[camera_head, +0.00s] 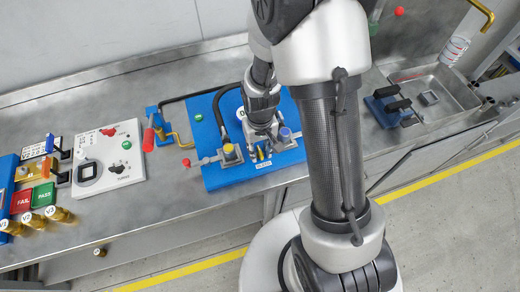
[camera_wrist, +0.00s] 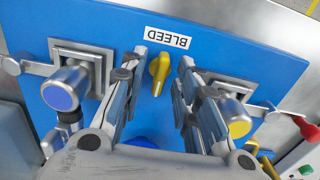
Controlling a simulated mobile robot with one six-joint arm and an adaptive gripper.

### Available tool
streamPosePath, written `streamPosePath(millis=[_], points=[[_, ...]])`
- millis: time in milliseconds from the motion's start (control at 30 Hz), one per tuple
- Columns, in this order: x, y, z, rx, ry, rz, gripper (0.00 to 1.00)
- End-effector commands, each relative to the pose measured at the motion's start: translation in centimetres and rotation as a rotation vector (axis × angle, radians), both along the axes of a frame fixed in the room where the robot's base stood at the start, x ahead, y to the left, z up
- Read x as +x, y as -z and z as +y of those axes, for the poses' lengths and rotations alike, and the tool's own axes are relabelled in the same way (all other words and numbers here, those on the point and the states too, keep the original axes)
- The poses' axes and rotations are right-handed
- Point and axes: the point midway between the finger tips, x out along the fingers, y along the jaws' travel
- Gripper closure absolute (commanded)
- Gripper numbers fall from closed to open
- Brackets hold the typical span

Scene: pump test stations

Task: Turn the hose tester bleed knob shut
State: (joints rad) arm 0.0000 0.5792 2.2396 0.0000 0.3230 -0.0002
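The yellow bleed knob (camera_wrist: 159,72) sits on the blue tester board (camera_wrist: 270,50), just below the white BLEED label (camera_wrist: 167,38), which reads upside down in the wrist view. My gripper (camera_wrist: 161,65) is open, with one finger on each side of the knob. A gap shows between each finger and the knob, and I cannot tell how near the fingertips are to the board. In the head view, my gripper (camera_head: 262,146) is over the front part of the blue board (camera_head: 214,178), with the yellow knob (camera_head: 261,155) small and partly hidden among the fingers.
A blue-capped fitting (camera_wrist: 66,89) and a yellow-capped fitting (camera_wrist: 233,119) flank my gripper, each with a grey lever. A white panel (camera_head: 122,171) is farther left. A metal sink (camera_head: 445,97) is at right.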

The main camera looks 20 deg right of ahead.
Motion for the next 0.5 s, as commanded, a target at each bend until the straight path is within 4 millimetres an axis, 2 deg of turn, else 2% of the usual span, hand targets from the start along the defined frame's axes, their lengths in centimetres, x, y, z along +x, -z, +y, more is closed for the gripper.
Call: streamPosePath(millis=[233, 500], points=[[0.02, 0.06, 0.0, 0.0, 0.0, -0.001, 0.71], [0.01, 0.05, 0.0, 0.0, 0.0, 0.0, 0.88]])
